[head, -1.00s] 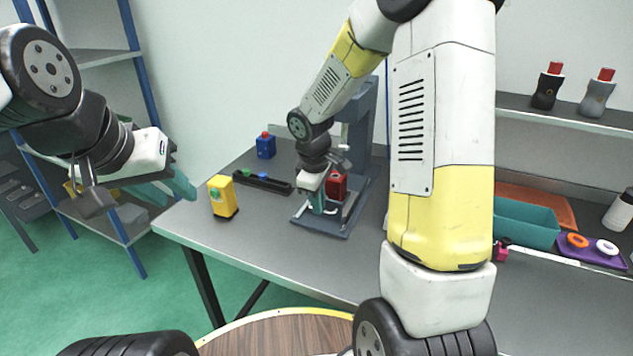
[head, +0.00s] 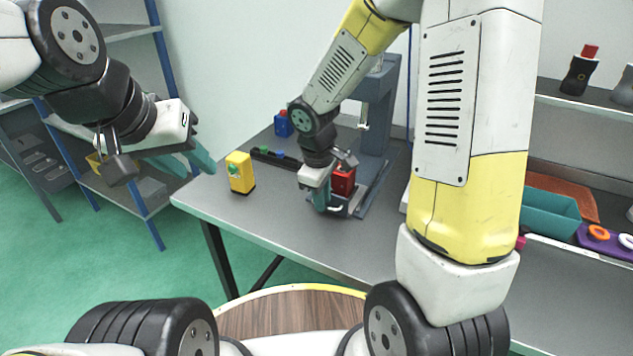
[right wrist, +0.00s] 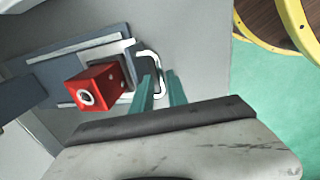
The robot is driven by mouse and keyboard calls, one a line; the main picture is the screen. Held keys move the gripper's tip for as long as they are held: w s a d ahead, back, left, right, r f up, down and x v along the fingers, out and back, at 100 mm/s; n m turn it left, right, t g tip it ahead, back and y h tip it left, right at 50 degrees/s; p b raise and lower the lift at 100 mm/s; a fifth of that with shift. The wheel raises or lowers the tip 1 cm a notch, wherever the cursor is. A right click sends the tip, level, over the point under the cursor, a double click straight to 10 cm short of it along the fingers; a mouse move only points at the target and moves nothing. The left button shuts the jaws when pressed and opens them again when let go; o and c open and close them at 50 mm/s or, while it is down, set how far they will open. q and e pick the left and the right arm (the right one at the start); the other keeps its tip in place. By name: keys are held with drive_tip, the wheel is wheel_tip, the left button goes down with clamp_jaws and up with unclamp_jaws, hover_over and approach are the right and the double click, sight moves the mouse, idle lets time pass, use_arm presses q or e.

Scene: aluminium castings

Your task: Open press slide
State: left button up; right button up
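The blue-grey press (head: 378,120) stands on the table beyond my right arm. Its slide (right wrist: 118,82) sticks out toward the table's front edge and carries a red block (head: 343,180) with a round hole, also clear in the right wrist view (right wrist: 98,88). In the head view, my right gripper (head: 322,198) is low beside the red block. My left gripper (head: 192,164) is open and empty, left of the table.
A yellow box-shaped part (head: 240,174) stands near the table's left edge. Behind it are a black rack (head: 270,158) and a blue part (head: 283,124). A teal bin (head: 550,212) is at the right. The table's front strip is clear.

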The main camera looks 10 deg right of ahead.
wheel_tip(320, 180, up, 8)
drive_tip(key=s, duration=0.1)
drive_tip(key=shift+a+f, duration=0.15)
drive_tip(key=shift+a, duration=0.2)
drive_tip(key=shift+s, duration=0.1)
drive_tip(key=s+d+r+m+t+y, duration=0.1)
drive_tip(key=s+d+r+m+t, duration=0.1)
drive_tip(key=s+r+m, duration=0.3)
drive_tip(key=s+d+r+m+t+y, duration=0.2)
drive_tip(key=s+d+r+m, duration=0.2)
drive_tip(key=s+r, duration=0.4)
drive_tip(key=shift+d+m+t, duration=0.25)
drive_tip(key=shift+m+t, duration=0.05)
drive_tip(key=shift+m, duration=0.6)
